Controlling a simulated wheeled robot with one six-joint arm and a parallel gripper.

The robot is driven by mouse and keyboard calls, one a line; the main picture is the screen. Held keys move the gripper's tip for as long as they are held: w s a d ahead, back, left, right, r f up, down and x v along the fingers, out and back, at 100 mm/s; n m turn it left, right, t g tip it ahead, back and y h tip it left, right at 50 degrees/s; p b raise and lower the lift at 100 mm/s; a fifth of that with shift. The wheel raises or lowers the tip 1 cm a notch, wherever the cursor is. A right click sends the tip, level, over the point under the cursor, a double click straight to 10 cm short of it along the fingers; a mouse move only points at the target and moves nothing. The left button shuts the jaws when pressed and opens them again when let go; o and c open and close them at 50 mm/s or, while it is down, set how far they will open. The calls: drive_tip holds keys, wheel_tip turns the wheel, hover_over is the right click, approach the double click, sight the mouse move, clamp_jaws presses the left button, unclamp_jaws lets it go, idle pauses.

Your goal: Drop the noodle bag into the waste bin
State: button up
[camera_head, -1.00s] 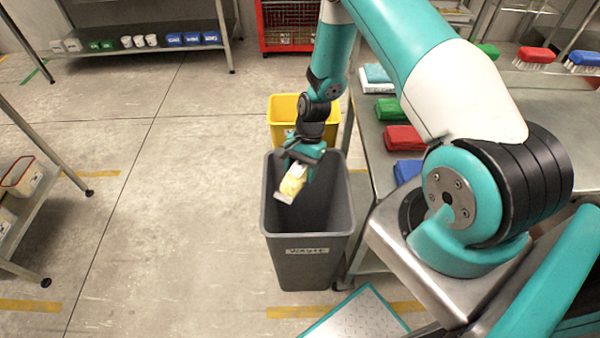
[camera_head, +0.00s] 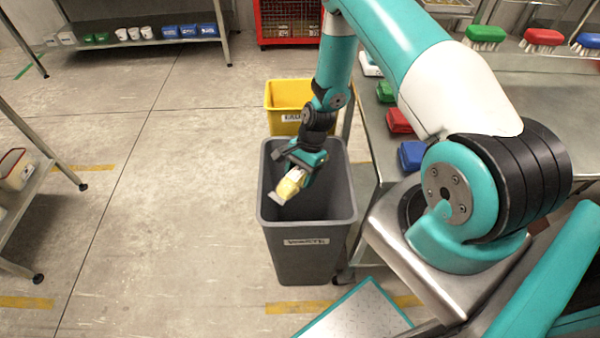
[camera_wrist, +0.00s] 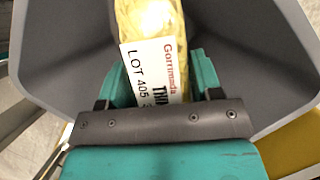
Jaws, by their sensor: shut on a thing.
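The noodle bag (camera_head: 289,186) is a small yellow and white packet, held tilted over the mouth of the grey waste bin (camera_head: 306,262). In the wrist view the bag (camera_wrist: 158,50) shows a printed label with a lot number. My gripper (camera_head: 299,172) is shut on one end of the bag. In the wrist view its teal fingers (camera_wrist: 163,82) lie on both sides of the bag. The grey walls of the bin (camera_wrist: 60,50) surround the bag in that view. The bag's far end is cut off at the top of the wrist view.
A yellow bin (camera_head: 285,96) stands directly behind the waste bin. A metal table (camera_head: 460,110) with coloured brushes and boxes is on the right. A shelf rack (camera_head: 45,190) stands at the left. The floor left of the bin is clear.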

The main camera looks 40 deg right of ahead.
drive_tip(key=o, duration=1.2)
drive_tip(key=shift+c, duration=0.2)
drive_tip(key=v, duration=1.7)
drive_tip(key=shift+d+r, duration=0.2)
drive_tip(key=shift+w, duration=0.1)
